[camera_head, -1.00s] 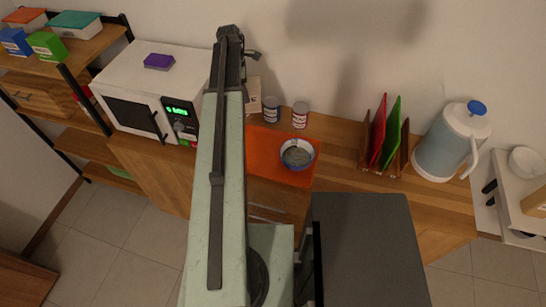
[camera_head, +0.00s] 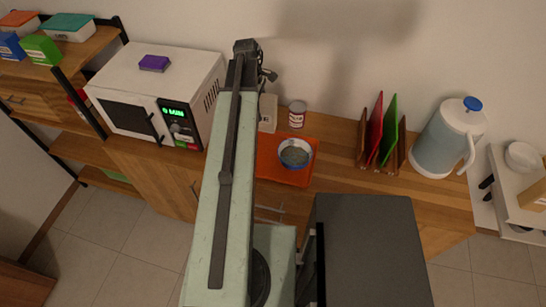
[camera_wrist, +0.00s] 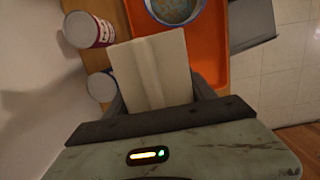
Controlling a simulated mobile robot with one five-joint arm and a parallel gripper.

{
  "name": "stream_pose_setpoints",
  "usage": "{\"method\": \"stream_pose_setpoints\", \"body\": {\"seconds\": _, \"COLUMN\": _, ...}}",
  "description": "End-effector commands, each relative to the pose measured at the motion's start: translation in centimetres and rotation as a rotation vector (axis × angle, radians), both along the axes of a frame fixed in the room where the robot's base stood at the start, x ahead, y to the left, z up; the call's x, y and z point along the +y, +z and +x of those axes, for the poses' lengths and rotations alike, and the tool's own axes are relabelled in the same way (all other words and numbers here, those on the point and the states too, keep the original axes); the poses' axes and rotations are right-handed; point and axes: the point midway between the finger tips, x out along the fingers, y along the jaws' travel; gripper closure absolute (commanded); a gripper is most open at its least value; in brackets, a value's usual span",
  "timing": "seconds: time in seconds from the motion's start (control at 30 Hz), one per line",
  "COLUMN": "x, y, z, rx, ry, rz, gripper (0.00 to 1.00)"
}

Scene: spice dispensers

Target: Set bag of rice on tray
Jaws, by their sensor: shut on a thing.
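The bag of rice is a pale cream packet (camera_wrist: 152,72) between the fingers of my gripper (camera_wrist: 160,98) in the wrist view, and my gripper is shut on it. In the head view the bag (camera_head: 268,113) shows just right of my arm, behind the tray. The orange tray (camera_head: 267,165) lies on the wooden counter, partly hidden by my arm. In the wrist view the bag overlaps the left edge of the tray (camera_wrist: 212,50). I cannot tell its height above the counter. The fingers in the head view are mostly hidden.
A blue-rimmed bowl (camera_head: 295,153) with grey contents sits on the tray. Two cans stand near the bag in the wrist view, one red-and-white (camera_wrist: 88,29) and one behind the finger (camera_wrist: 102,86). A microwave (camera_head: 155,95) stands left; a folder rack (camera_head: 380,140) and a jug (camera_head: 448,140) stand right.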

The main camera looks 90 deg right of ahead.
Motion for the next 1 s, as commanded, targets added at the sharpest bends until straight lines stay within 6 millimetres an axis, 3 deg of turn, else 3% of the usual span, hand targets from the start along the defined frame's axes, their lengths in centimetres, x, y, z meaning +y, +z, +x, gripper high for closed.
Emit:
{"method": "stream_pose_setpoints", "body": {"seconds": 0.23, "x": 0.6, "y": -0.6, "z": -0.1, "rx": 0.0, "ry": -0.021, "rz": 0.0, "gripper": 1.0}}
{"method": "stream_pose_setpoints", "body": {"seconds": 0.53, "x": 0.6, "y": -5.9, "z": -0.1, "rx": 0.001, "ry": -0.019, "rz": -0.001, "gripper": 1.0}}
{"method": "stream_pose_setpoints", "body": {"seconds": 0.8, "x": 0.6, "y": -6.7, "z": 0.0, "rx": 0.001, "ry": -0.018, "rz": -0.001, "gripper": 1.0}}
{"method": "stream_pose_setpoints", "body": {"seconds": 1.0, "x": 0.6, "y": -9.6, "z": 0.0, "rx": 0.001, "ry": -0.017, "rz": 0.0, "gripper": 1.0}}
